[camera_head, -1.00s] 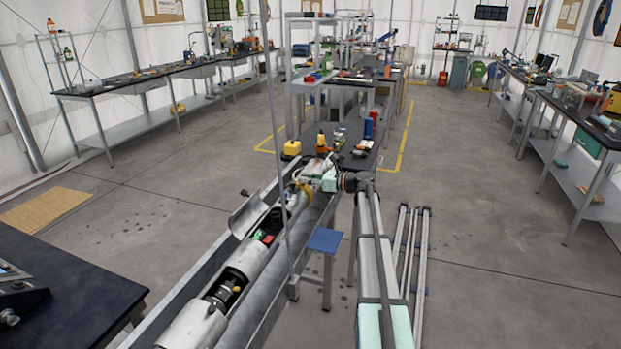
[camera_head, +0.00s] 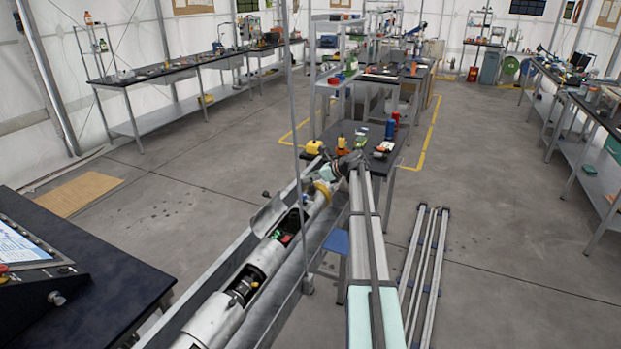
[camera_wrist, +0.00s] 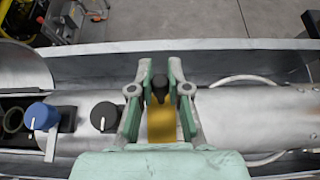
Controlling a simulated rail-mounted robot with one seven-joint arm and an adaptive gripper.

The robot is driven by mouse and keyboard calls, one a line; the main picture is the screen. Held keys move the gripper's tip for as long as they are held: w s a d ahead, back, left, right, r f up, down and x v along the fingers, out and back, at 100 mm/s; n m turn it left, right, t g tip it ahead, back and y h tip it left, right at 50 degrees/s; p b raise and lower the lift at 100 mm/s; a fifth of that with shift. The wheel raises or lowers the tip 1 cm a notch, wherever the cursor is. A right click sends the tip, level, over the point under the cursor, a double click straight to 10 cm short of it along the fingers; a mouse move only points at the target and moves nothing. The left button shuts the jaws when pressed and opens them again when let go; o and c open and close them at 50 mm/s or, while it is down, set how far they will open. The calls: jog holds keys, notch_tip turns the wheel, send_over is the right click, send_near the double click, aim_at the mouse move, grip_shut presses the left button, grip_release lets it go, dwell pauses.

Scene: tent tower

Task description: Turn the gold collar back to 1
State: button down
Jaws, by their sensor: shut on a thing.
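The gold collar (camera_head: 321,190) is a band around the silver tube near its far end in the head view. In the wrist view the gold collar (camera_wrist: 162,126) shows as a yellow strip between my fingers, with a dark peg (camera_wrist: 160,86) at its upper end. My gripper (camera_wrist: 160,72) has one mint finger on each side of the peg and is shut on it. In the head view my gripper (camera_head: 329,173) is small, at the collar's far side. No number marks on the collar are readable, and my fingers hide part of it.
The silver tube (camera_head: 218,318) lies in a long metal trough (camera_wrist: 220,44). In the wrist view a blue knob (camera_wrist: 40,116) and a black knob (camera_wrist: 104,116) sit left of my gripper. An open curved cover (camera_head: 268,214) stands beside the tube. A thin upright pole (camera_head: 297,130) rises near the trough.

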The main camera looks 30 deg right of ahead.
jog(key=shift+x, duration=0.85)
jog(key=shift+w+a+r, duration=0.1)
jog(key=c, duration=1.1)
grip_release()
jog(key=shift+a, duration=0.1)
jog(key=v, duration=1.2)
